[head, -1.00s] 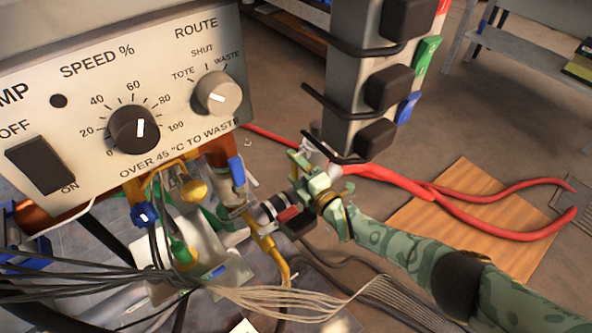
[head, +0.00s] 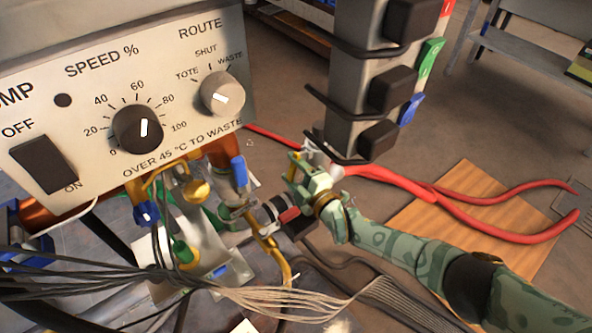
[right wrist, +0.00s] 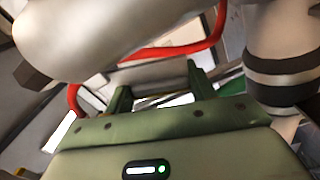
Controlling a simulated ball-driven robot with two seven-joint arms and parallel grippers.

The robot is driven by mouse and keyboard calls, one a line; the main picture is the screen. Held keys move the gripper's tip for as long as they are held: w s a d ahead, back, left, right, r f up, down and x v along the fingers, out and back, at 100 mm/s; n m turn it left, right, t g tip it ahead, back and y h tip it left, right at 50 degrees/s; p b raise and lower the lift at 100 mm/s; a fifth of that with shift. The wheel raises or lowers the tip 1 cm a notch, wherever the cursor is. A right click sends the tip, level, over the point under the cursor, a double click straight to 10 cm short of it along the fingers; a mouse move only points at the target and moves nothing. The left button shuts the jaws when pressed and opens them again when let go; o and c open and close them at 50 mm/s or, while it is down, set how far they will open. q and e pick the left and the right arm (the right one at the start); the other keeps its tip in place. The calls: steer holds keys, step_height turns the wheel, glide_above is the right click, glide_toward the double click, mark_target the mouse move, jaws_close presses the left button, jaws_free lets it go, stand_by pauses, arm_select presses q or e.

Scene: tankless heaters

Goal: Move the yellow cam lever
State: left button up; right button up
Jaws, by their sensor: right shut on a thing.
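My right gripper (head: 297,168) is green and reaches in from the lower right in the head view, beside the pipework under the control box. It is shut on a small yellow piece (head: 292,173), which looks like the yellow cam lever; the fingers hide most of it. A white fitting shows just behind the fingers. A black-and-silver coupling with a red part (head: 283,213) sits just left of and below the gripper. In the right wrist view the two green fingers (right wrist: 158,92) point away, and what lies between them is unclear. My left gripper is not in view.
The control box (head: 110,90) with dials fills the upper left. A grey post with black blocks (head: 350,75) stands above the gripper. Red long-handled pliers (head: 450,205) lie behind my arm, partly over a wooden board (head: 480,225). Grey cables (head: 250,298) cross the lower foreground.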

steer(key=shift+s+a+r+m, duration=0.25)
steer(key=shift+r+m, duration=0.1)
steer(key=shift+m, duration=0.55)
steer(key=shift+s+a+r+m, duration=0.1)
steer(key=shift+a+r+m, duration=0.15)
steer(key=shift+m, duration=0.65)
steer(key=o, duration=1.4)
steer(key=shift+r, duration=0.1)
steer(key=shift+s+d, duration=0.1)
steer(key=shift+d, duration=0.05)
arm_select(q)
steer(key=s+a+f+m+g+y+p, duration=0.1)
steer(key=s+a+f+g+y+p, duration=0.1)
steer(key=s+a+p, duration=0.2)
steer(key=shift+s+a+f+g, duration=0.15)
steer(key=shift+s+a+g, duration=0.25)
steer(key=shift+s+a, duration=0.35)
arm_select(e)
steer(key=v, duration=1.6)
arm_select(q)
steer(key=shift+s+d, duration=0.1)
